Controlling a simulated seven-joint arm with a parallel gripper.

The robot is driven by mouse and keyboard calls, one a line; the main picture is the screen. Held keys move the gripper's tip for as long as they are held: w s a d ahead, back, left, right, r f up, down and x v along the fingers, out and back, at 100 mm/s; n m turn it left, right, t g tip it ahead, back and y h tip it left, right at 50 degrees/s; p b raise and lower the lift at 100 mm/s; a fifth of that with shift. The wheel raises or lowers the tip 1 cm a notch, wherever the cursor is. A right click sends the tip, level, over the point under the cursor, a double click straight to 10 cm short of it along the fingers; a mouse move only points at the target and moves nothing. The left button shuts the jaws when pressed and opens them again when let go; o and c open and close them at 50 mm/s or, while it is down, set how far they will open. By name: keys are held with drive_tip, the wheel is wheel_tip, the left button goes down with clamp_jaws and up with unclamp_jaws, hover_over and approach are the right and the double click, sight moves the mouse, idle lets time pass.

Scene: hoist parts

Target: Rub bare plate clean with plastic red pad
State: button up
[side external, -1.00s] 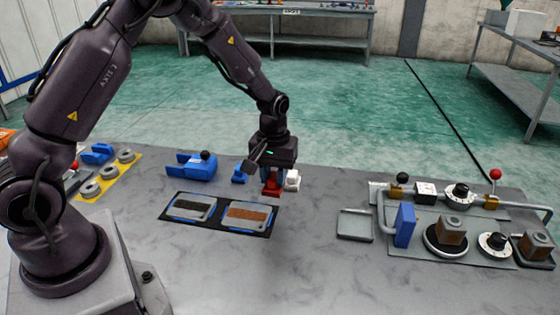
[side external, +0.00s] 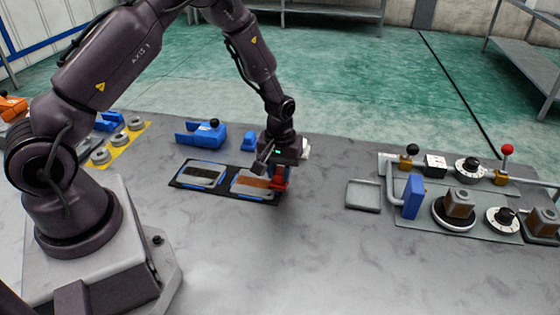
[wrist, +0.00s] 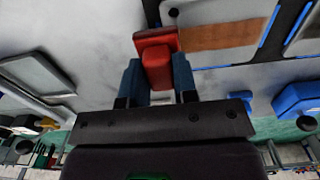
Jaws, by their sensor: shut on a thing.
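My gripper (side external: 280,166) is shut on the red pad (side external: 280,183), at the right end of the right-hand plate. In the wrist view the red pad (wrist: 157,52) sits between the two blue fingers. The right-hand plate (side external: 242,190) is grey with a brown band; part of it is hidden behind the pad and gripper. The left-hand plate (side external: 201,181) is grey with a dark band. Both lie on a black mat (side external: 222,191) with blue edging strips. The brown-banded plate (wrist: 192,56) is right beside the pad in the wrist view; I cannot tell whether they touch.
A blue clamp-like block (side external: 203,135) and a small blue block (side external: 249,141) stand behind the mat. A white block (side external: 305,149) is partly hidden behind my gripper. A grey tray (side external: 363,209) and a panel with pipes and knobs stand right. The front table is clear.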

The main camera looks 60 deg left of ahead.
drive_tip(key=shift+s+a+f, duration=0.1)
drive_tip(key=shift+a+f, duration=0.05)
drive_tip(key=shift+f, duration=0.45)
drive_tip(key=shift+s+a, duration=0.25)
drive_tip(key=shift+a, duration=0.05)
drive_tip(key=shift+c, duration=0.4)
drive_tip(key=shift+s+a, duration=3.95)
drive_tip(key=shift+s, duration=0.1)
drive_tip(key=shift+w+d, duration=4.4)
drive_tip(key=shift+r, duration=4.05)
